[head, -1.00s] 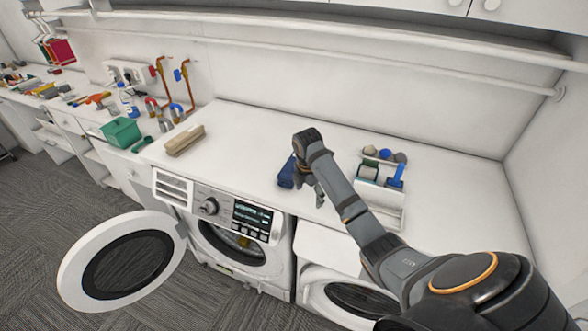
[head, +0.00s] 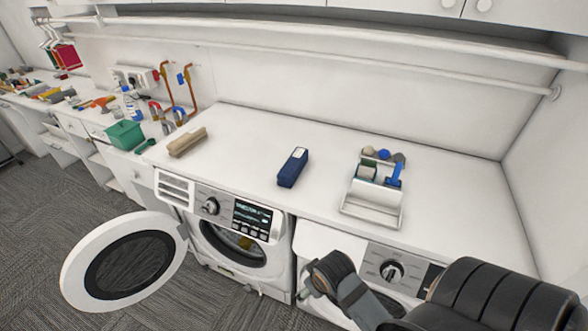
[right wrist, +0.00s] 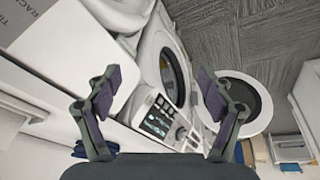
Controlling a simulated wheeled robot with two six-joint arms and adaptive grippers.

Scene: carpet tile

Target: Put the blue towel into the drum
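The blue towel (head: 292,168) lies folded, a compact dark-blue block, on the white countertop above the machines. The drum (head: 232,243) is in the left washing machine; its round door (head: 130,263) is swung open to the left, and something yellow shows inside. The drum opening also shows in the right wrist view (right wrist: 172,75). My right gripper (head: 305,291) is in front of the machines, below the counter edge and apart from the towel. In the right wrist view its two fingers (right wrist: 158,90) are spread with nothing between them. My left gripper is not in view.
A white caddy (head: 372,207) with brushes and bottles stands right of the towel. A tan folded cloth (head: 187,141) lies to the left. A second machine (head: 390,268) stands at right, partly behind my arm. The counter around the towel is clear.

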